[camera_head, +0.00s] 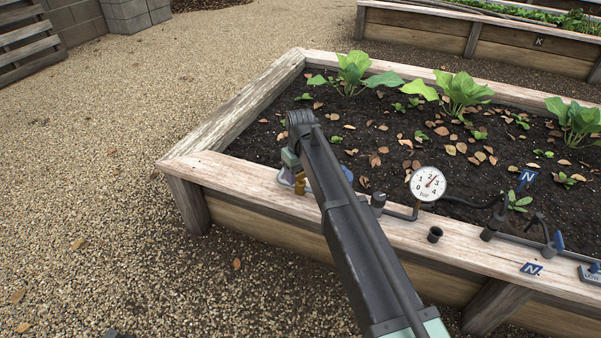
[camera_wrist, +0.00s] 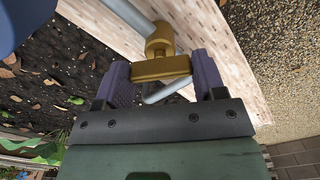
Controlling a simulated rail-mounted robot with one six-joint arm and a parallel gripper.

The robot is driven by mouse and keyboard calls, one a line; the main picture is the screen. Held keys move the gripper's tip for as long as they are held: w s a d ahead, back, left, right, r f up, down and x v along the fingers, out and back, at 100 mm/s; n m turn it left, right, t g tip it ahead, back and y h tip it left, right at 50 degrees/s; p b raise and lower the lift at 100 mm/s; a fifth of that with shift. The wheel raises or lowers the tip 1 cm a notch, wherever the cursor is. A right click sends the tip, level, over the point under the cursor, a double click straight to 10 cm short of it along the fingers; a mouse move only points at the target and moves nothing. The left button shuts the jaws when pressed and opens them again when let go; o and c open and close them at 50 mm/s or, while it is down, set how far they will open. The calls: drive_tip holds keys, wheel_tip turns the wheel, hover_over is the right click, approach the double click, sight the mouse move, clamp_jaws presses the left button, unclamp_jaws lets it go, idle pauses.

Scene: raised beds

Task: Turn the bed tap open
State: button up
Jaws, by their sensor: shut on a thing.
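The bed tap (camera_wrist: 160,40) is brass, on a grey pipe over the whitish timber rim, in the wrist view. Its flat brass handle (camera_wrist: 161,68) lies crosswise between the two purple fingers of my gripper (camera_wrist: 163,72). The fingers are shut on the handle's two ends. In the head view my gripper (camera_head: 287,176) is at the near left corner of the bed, partly hidden by my arm. A small brass part of the tap (camera_head: 300,184) shows beside it. The handle's angle cannot be told in the head view.
The raised bed (camera_head: 235,172) holds dark soil, leafy plants and dry leaves. A pressure gauge (camera_head: 428,184) stands on the rim right of my arm, with a black hose (camera_head: 465,201) and blue-handled fittings beyond. Gravel (camera_head: 110,150) lies open to the left.

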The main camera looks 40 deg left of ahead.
drive_tip(key=n, duration=0.6)
drive_tip(key=shift+n, duration=0.3)
idle(0.4)
drive_tip(key=o, duration=0.9)
drive_tip(key=shift+r, duration=0.1)
wheel_tip(320, 180, up, 11)
drive_tip(key=p, duration=1.1)
drive_tip(key=shift+f, duration=0.2)
